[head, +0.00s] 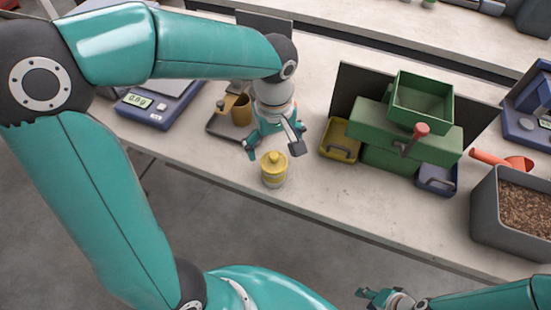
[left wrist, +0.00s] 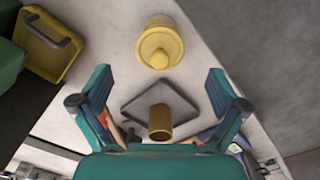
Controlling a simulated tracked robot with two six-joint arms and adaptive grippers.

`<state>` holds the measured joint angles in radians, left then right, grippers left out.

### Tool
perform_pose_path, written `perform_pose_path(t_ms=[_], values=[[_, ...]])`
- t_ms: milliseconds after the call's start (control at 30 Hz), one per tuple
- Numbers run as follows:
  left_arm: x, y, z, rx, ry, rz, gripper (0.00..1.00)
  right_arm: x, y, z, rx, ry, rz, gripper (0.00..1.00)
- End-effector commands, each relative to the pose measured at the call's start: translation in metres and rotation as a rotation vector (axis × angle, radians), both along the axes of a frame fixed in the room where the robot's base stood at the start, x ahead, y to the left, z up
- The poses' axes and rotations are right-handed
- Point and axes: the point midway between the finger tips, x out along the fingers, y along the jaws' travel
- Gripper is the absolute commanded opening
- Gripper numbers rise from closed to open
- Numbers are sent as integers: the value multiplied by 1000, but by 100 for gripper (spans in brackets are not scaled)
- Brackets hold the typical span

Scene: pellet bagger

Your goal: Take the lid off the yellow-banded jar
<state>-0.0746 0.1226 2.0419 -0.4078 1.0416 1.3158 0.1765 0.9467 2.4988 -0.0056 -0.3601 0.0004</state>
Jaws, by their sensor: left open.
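The yellow-banded jar (head: 273,178) stands upright near the front edge of the bench, with its yellow knobbed lid (head: 272,160) on top. In the left wrist view the lid (left wrist: 159,45) is seen from above, beyond the fingertips. My left gripper (head: 275,151) is open and empty, pointing down just behind the jar in the head view; its spread fingers (left wrist: 158,82) also show in the left wrist view. The jar is not between the fingers. My right gripper (head: 378,297) is low at the bottom right, away from the jar; its jaw gap is unclear.
A dark tray (head: 219,128) with a brown-yellow cup (head: 241,111) lies behind and left of the gripper. A blue scale (head: 156,108) is further left. A grey pellet tub (head: 487,217) is far right.

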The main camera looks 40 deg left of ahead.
Motion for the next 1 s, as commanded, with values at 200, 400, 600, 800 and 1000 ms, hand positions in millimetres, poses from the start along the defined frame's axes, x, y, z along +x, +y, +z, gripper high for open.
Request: perform_pose_path(t_ms=[200,400,600,800,1000], values=[[3,5,-26,1,7,2,98,0,0,9,0,0,0,40],[3,5,-48,0,4,0,98,0,0,10,0,0,0,40],[4,5,-50,-2,1,1,98,0,0,10,0,0,0,40],[3,5,-49,-1,1,1,71,0,0,10,0,0,0,40],[3,5,-49,-2,1,1,41,0,0,10,0,0,0,40]])
